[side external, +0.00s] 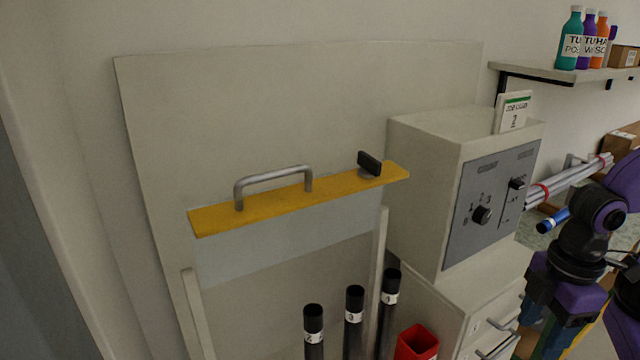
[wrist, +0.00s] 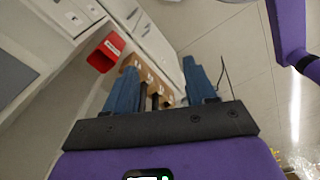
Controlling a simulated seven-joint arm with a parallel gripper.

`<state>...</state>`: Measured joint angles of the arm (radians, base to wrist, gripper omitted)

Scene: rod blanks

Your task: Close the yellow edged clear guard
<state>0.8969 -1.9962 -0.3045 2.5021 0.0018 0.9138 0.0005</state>
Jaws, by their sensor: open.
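The guard's yellow edge bar (side external: 290,204) shows in the side view, high up above two upright posts. A silver handle (side external: 273,176) and a black knob (side external: 369,165) sit on it. A pale clear panel (side external: 290,240) shows below the bar, above the black rods; its exact limits are hard to make out. My gripper (side external: 545,340) is at the lower right of the side view, well apart from the guard and pointing down. In the wrist view my gripper (wrist: 160,88) has its two blue fingers spread with nothing gripped. The guard is not clearly visible there.
Several black rods with numbered labels (side external: 354,305) stand below the guard, beside a red cup (side external: 417,343). A control box (side external: 465,190) with knobs stands between guard and gripper, above drawers (side external: 495,335). A shelf (side external: 570,75) with bottles and a bundle of rods (side external: 570,180) are at right.

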